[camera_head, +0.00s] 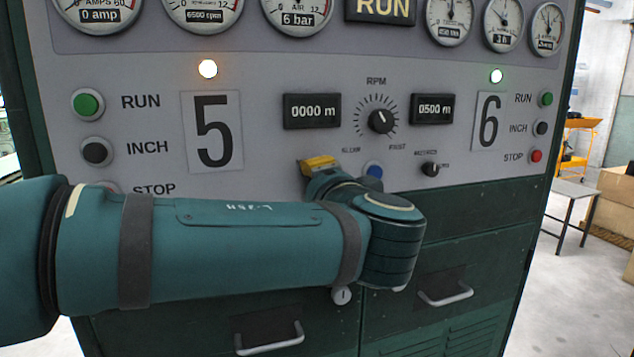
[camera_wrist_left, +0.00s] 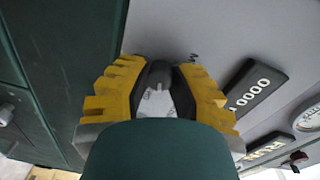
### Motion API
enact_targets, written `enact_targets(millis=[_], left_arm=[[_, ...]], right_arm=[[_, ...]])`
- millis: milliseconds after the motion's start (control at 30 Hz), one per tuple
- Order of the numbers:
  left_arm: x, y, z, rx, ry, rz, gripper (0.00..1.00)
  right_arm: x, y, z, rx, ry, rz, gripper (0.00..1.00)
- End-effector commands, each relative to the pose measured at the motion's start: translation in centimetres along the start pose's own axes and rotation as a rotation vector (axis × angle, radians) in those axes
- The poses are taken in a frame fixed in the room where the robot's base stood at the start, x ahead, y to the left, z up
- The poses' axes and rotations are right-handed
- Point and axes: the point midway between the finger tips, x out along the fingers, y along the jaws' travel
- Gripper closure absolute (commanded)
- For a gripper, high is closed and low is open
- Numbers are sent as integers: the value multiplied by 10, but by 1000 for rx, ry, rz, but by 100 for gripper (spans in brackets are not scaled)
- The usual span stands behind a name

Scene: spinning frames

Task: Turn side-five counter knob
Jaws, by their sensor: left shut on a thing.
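The side-five counter display (camera_head: 312,111) reads 0000 m on the grey panel, right of the big 5 plate (camera_head: 212,132). Below it my left gripper (camera_head: 320,163) is at the panel; only a bit of its yellow finger shows past my wrist. The side-five knob is hidden there in the head view. In the left wrist view the two yellow fingers stand on either side of a small dark knob (camera_wrist_left: 159,72) and are shut on it. The display also shows in the wrist view (camera_wrist_left: 254,88). My right gripper is in neither view.
Beside my wrist are a blue button (camera_head: 373,170) and the matching side-six knob (camera_head: 430,169). The RPM dial (camera_head: 380,121) and the side-six display (camera_head: 433,109) are above. Drawer handles (camera_head: 446,294) stick out below.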

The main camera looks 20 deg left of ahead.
Motion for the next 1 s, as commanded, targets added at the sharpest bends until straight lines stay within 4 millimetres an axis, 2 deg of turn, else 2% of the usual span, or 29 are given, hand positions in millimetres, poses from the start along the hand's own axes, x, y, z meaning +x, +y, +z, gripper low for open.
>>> enact_targets(millis=[433,1000], left_arm=[[0,-2,0,282,-13,-1,100],[0,-1,0,350,-15,-1,100]], right_arm=[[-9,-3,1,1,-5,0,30],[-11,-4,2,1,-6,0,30]])
